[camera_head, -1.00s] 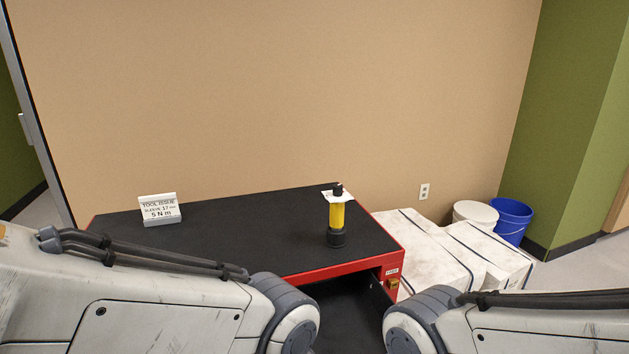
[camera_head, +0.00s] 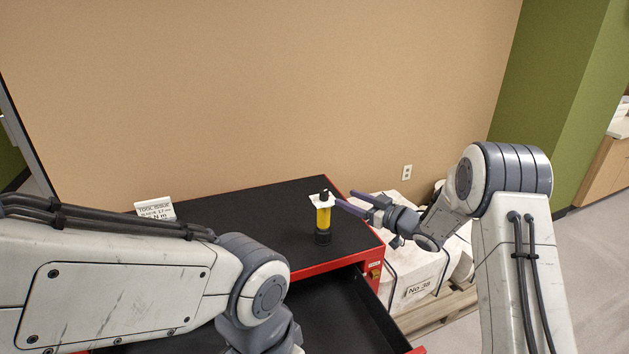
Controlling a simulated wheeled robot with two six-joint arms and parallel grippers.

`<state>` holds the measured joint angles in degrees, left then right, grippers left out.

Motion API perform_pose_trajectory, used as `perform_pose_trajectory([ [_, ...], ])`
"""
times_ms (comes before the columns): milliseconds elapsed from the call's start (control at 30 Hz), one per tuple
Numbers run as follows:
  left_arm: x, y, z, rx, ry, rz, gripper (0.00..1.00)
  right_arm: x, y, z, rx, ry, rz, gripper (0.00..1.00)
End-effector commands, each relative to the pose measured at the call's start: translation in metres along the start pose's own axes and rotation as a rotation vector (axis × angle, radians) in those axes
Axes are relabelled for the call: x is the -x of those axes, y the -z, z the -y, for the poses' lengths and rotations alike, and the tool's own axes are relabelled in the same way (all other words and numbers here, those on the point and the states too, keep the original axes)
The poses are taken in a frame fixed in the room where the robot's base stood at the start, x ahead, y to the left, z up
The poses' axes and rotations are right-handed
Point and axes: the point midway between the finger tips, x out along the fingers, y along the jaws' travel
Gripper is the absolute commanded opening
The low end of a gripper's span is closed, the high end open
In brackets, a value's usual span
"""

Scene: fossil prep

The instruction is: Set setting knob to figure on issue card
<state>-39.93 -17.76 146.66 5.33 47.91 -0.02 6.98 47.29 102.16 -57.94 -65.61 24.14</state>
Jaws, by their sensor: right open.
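The yellow tool (camera_head: 323,220) stands upright on the black top of the red cabinet (camera_head: 262,215). It has a black base, a white plate near its top and a small black knob (camera_head: 325,194) above the plate. The white issue card (camera_head: 155,209) stands at the cabinet's back left; my left arm hides its lower part. The card reads "TOOL ISSUE", with a figure in N m partly covered. My right gripper (camera_head: 345,202) is open, its purple fingers pointing left close to the plate and knob; I cannot tell if they touch. My left gripper is not in view.
An open, dark drawer (camera_head: 335,312) juts from the cabinet's front. White wrapped blocks (camera_head: 420,285), one marked "No. 38", lie on a wooden pallet (camera_head: 437,312) to the right. A wall (camera_head: 260,90) stands behind. The cabinet top between card and tool is clear.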

Motion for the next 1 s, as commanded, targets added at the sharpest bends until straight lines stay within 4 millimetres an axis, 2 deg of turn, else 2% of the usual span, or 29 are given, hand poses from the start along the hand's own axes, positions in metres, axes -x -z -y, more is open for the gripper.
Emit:
perform_pose_trajectory([
  [100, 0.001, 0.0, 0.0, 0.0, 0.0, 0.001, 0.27, -0.002, -0.004, 0.009, -0.012, 0.1, -0.073, 0.62],
  [267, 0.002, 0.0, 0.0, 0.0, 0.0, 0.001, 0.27, -0.007, -0.002, 0.019, -0.018, 0.161, -0.113, 0.62],
  [700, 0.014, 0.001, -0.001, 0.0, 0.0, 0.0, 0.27, -0.081, 0.007, 0.032, -0.018, 0.162, -0.112, 0.62],
  [833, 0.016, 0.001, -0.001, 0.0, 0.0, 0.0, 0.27, -0.096, 0.008, 0.033, -0.017, 0.16, -0.112, 0.62],
  [1000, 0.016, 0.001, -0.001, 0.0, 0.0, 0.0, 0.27, -0.104, 0.009, 0.035, -0.018, 0.159, -0.113, 0.62],
])
